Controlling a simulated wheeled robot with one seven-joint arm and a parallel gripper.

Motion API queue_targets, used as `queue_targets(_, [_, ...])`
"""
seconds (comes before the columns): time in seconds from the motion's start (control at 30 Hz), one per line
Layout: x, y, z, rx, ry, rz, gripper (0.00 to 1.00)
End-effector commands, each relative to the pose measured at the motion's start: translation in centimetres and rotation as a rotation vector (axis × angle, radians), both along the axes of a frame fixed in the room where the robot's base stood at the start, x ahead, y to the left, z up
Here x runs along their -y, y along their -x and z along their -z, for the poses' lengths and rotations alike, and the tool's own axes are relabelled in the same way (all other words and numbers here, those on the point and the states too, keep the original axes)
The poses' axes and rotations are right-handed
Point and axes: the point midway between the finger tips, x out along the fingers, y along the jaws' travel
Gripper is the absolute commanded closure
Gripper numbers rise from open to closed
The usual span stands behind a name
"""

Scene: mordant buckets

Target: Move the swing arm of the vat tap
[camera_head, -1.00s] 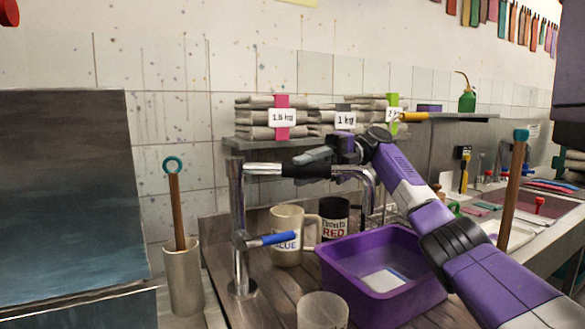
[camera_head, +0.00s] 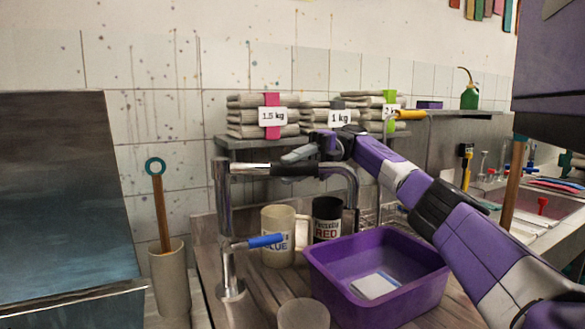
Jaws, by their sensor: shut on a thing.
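The vat tap (camera_head: 222,232) is a chrome upright post on the counter with a blue lever (camera_head: 265,241) low on its side. Its swing arm (camera_head: 250,169) runs to the right from the top of the post, with a black sleeve (camera_head: 293,169) along it and a bent spout (camera_head: 351,184) turned down at the right end. My gripper (camera_head: 298,155) is at the black sleeve, reaching in from the right, and is shut on the swing arm. The fingertips are partly hidden, so the exact contact does not show. The spout end hangs near the back of the purple tub.
A purple tub (camera_head: 332,285) stands right of the tap. A cream mug (camera_head: 278,245) and a dark mug (camera_head: 327,215) stand behind it, and a beaker (camera_head: 303,315) in front. A shelf (camera_head: 232,141) with folded cloth stacks is behind. A grey vat (camera_head: 65,190) is at left.

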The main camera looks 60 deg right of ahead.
Motion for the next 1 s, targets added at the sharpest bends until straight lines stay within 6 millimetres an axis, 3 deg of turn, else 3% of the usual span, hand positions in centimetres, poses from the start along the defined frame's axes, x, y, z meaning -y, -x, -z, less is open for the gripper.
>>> queue_targets(0.17, [-0.2,-0.3,0.0,0.000,0.001,-0.001,1.00])
queue_targets(0.2, [-0.2,-0.3,0.0,0.000,0.001,-0.001,0.65])
queue_targets(0.3, [-0.2,-0.3,0.0,0.000,0.000,-0.001,0.48])
queue_targets(0.73, [-0.1,-0.1,-0.5,-0.001,0.001,-0.002,0.48])
queue_targets(1.0, [-0.1,-0.1,-4.2,0.001,0.002,-0.001,0.48])
